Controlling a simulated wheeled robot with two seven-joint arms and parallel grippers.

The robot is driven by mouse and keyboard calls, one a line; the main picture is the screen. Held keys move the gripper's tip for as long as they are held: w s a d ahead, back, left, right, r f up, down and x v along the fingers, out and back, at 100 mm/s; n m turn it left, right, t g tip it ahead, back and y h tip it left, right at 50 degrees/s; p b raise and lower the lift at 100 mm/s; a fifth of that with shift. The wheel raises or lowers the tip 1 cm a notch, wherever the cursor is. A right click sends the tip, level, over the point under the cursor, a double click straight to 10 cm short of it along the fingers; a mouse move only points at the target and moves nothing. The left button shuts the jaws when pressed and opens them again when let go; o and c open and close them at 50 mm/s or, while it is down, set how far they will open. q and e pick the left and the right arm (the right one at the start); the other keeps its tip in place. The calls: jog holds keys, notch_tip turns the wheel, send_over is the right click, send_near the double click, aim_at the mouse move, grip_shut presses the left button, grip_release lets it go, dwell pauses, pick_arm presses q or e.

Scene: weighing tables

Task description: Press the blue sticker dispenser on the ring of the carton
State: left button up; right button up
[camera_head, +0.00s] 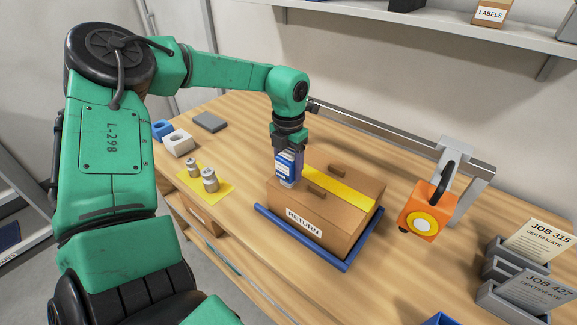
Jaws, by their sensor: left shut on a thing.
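The blue sticker dispenser (285,169) is held in my left gripper (289,152), which is shut on it and points down. The dispenser is upright, over the left part of the carton's top; I cannot tell whether it touches the top. The carton (342,228) is a closed brown box with a yellow strip across its top and a white RETURN label on its front. A ring on the carton cannot be made out; the dispenser hides part of the top. My right gripper is not in view.
The carton sits within a blue-edged tray (299,239). An orange device (425,209) hangs from a grey rail to the right. Two small weights (209,181) stand on a yellow mat (188,184) at left. Grey holders (512,297) with job certificates stand at right.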

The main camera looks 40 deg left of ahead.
aim_at(288, 155)
pick_arm(q)
jog(key=shift+f, duration=0.2)
jog(key=shift+b, duration=0.6)
dwell(0.9)
jog(key=shift+r+p, duration=1.9)
jog(key=shift+r, duration=1.65)
jog(key=shift+f, duration=0.15)
